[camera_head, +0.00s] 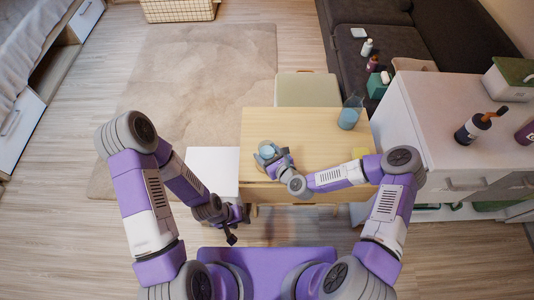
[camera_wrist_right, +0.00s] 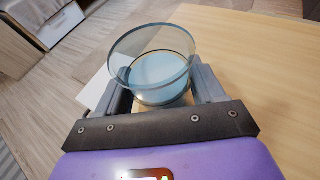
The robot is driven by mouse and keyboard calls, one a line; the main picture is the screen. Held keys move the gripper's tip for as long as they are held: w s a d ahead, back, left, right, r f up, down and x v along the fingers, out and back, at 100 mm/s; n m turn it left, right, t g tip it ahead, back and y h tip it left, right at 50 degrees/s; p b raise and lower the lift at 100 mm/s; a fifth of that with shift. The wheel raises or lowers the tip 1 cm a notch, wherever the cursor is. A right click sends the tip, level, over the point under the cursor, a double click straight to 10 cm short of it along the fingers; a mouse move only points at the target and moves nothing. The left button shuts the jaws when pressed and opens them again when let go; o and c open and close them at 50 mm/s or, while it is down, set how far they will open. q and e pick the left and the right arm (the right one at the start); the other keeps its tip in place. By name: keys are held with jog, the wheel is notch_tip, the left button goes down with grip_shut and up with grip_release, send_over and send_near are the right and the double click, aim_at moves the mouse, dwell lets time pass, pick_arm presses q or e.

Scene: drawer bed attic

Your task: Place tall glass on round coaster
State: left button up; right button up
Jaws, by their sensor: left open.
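The tall glass (camera_wrist_right: 150,50), clear and bluish, is seen from above between the fingers of my right gripper (camera_wrist_right: 163,92). The fingers press close on both sides of it. In the head view the glass (camera_head: 267,150) is at the left part of the wooden table, with my right gripper (camera_head: 272,157) around it. I cannot tell whether its base touches the tabletop. I cannot make out the round coaster; it may be hidden under the glass or gripper. My left gripper (camera_head: 231,239) is open and empty, low beside the table's front left corner.
The wooden table (camera_head: 310,125) is mostly bare. A blue glass jug (camera_head: 349,113) stands at its back right, and a yellow item (camera_head: 359,153) lies at its right edge. A white stand (camera_head: 212,160) is left of the table. A white cabinet (camera_head: 435,125) stands right, a stool (camera_head: 307,88) behind.

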jog(key=o, duration=0.4)
jog(key=shift+o, duration=0.2)
jog(key=shift+s+d+r+p, duration=0.15)
jog(key=shift+r+p, duration=0.15)
jog(key=shift+p, duration=0.05)
jog(key=p+v, duration=0.2)
jog(key=v, duration=0.9)
jog(key=s+d+f+n+g+h, duration=0.1)
jog(key=s+f+n+g, duration=0.3)
jog(key=n, duration=0.9)
jog(key=s+d+f+n+g+h, duration=0.2)
jog(key=s+f+n+g, duration=0.3)
jog(key=s+n, duration=0.5)
jog(key=shift+d+f+n+g+h, duration=0.25)
jog(key=shift+n+g, duration=0.75)
jog(key=shift+n, duration=0.8)
